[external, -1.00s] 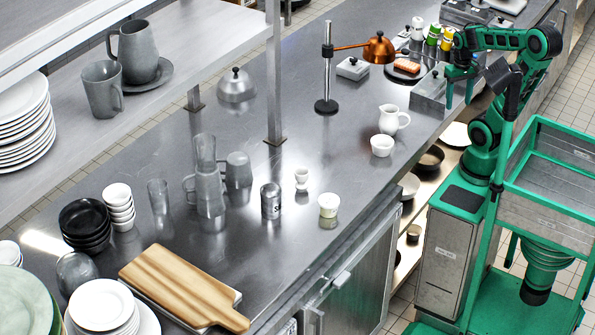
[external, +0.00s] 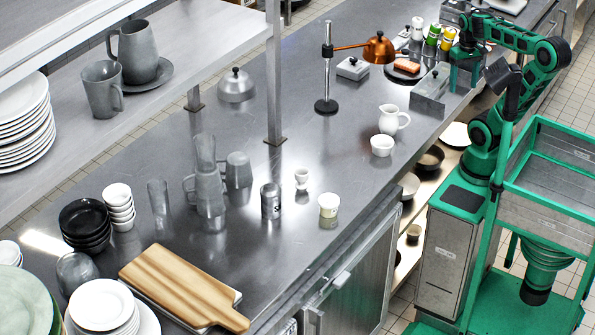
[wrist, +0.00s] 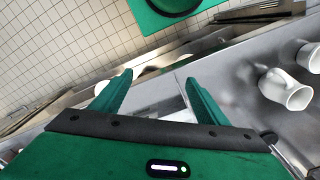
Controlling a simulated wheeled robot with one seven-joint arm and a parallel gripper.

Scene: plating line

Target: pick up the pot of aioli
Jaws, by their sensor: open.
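I cannot read a label that tells which one holds aioli. My gripper (external: 463,88) is at the far right end of the counter, near the steel containers, well away from both pots. In the wrist view my gripper (wrist: 158,82) has its two green fingers spread, with nothing held between them. A white jug (wrist: 285,90) and part of another white vessel (wrist: 311,57) show at the right there.
A heat lamp (external: 327,70) stands on the counter near a dark plate (external: 392,78) with food. Steel containers (external: 431,90) and several bottles (external: 433,35) are close to my gripper. Glasses, bowls and a wooden board (external: 180,285) fill the near left. Counter between lamp and pots is clear.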

